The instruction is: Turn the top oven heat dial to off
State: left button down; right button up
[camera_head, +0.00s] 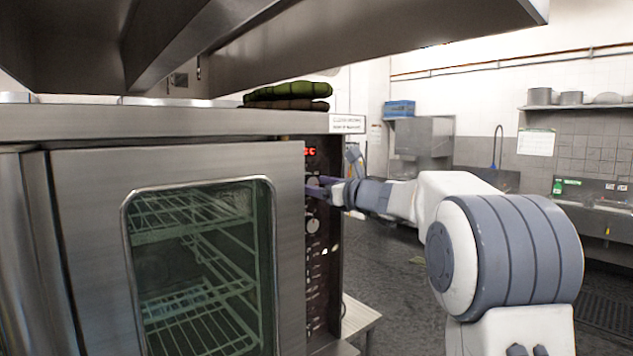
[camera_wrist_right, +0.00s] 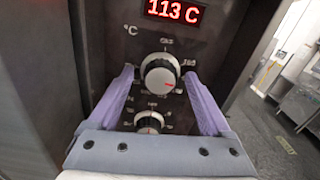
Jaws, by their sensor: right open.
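The top oven heat dial (camera_wrist_right: 160,75) is a round silver and white knob with a small red mark on its face, below a red display (camera_wrist_right: 174,11) reading "113 C". My right gripper (camera_wrist_right: 160,98) is open in the right wrist view, with one purple finger on each side of the top dial. Whether either finger touches the dial is hard to tell. In the head view the right gripper (camera_head: 322,187) reaches the control panel (camera_head: 321,270) from the right and hides much of the top dial. My left gripper is not in view.
A second dial (camera_wrist_right: 149,122) sits just below, close to the fingers; it also shows in the head view (camera_head: 312,225). The oven door (camera_head: 90,240) is shut. Folded green and brown cloths (camera_head: 290,97) lie on the oven top. A steel hood overhangs above.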

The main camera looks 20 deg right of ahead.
grip_shut()
jog(key=shift+f+n+b, duration=0.2)
jog(key=shift+n+b, duration=7.75)
jog(key=shift+n, duration=1.55)
grip_release()
